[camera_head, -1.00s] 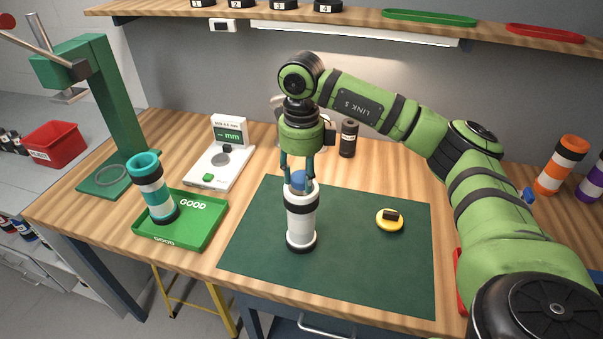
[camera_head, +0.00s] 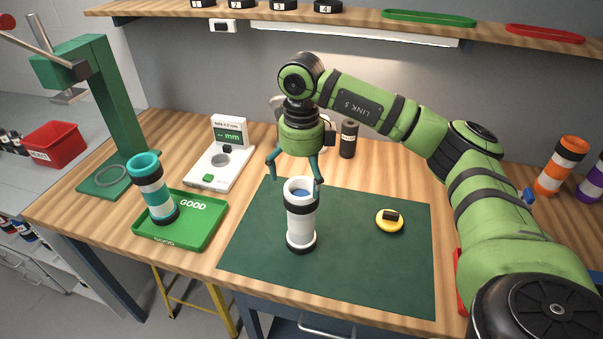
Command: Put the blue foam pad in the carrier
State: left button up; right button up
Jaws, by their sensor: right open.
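The white carrier (camera_head: 301,226), a tube with dark bands, stands upright on the green mat (camera_head: 370,270). The blue foam pad (camera_head: 301,192) shows inside the carrier's open top, below the rim. My right gripper (camera_head: 294,182) is open, its fingers spread at either side of the carrier's mouth, and it holds nothing. Whether the fingers touch the rim I cannot tell. My left gripper is not in view.
A yellow disc with a dark block (camera_head: 390,220) lies on the mat to the right. A teal-banded tube (camera_head: 153,190) stands in the green GOOD tray (camera_head: 205,228). A white gauge (camera_head: 220,160) and a dark cylinder (camera_head: 348,140) stand behind.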

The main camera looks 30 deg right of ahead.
dwell(0.5)
notch_tip(320, 180, up, 12)
dwell(0.6)
dwell(0.5)
jog(key=shift+f, duration=0.1)
